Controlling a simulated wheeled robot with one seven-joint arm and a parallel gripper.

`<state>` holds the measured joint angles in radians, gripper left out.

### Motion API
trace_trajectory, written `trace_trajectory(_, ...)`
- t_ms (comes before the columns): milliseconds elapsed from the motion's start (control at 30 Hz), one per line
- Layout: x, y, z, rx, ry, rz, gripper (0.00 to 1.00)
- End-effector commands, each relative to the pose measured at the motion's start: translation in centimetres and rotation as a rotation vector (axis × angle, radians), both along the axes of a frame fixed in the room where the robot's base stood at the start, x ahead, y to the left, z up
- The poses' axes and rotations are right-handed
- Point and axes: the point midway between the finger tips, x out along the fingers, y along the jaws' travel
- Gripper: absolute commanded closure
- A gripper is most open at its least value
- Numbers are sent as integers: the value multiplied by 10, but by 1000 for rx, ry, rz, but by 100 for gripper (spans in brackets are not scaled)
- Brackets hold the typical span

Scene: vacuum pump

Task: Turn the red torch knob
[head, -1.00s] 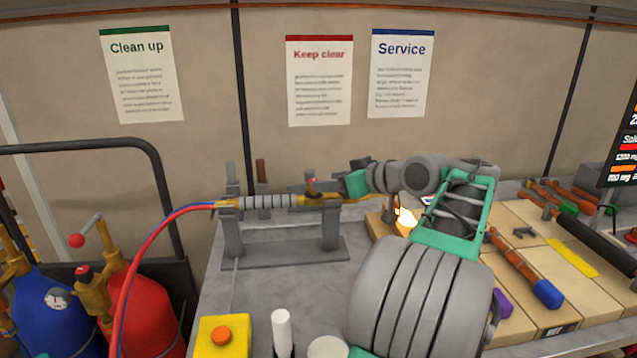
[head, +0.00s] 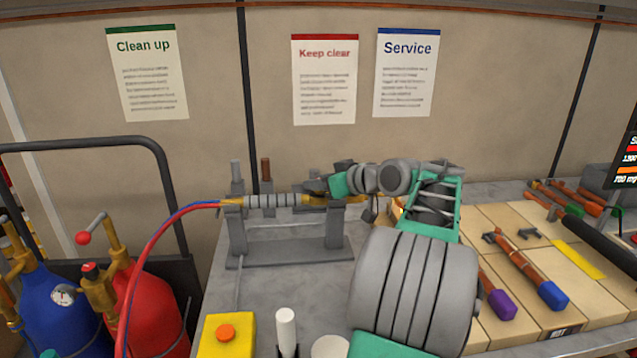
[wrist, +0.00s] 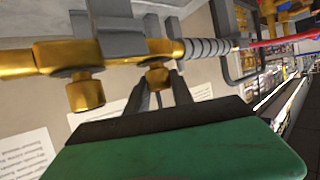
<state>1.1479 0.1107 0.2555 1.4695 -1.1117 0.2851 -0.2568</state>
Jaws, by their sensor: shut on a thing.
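The torch lies level across a grey stand (head: 290,250) in the head view, with a ridged grey handle (head: 270,201) and a brass body. In the wrist view its brass tube (wrist: 25,62) runs across the top. My gripper (wrist: 158,88) is shut on a brass knob (wrist: 157,77) beside the ridged handle; its fingers lie on both sides of it. No red shows on this knob, as its outer face is hidden. A second brass knob (wrist: 85,93) sits to the left, clear of the fingers. In the head view my gripper (head: 312,187) covers the knobs.
A red hose and a blue hose (head: 160,232) curve from the handle toward the red cylinder (head: 150,305) and blue cylinder (head: 50,300). A yellow box with an orange button (head: 225,333) and a white candle-like cylinder (head: 286,330) stand in front. Tools lie at right.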

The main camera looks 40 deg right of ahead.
Motion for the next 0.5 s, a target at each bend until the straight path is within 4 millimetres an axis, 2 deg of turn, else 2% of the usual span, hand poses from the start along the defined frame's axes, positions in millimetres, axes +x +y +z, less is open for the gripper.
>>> trace_trajectory(33, 0, 0, 0, 0, 0, 0, 82)
trace_trajectory(267, 0, 0, 0, 0, 0, 0, 100)
trace_trajectory(500, 0, 0, 1, 1, 1, 8, 100)
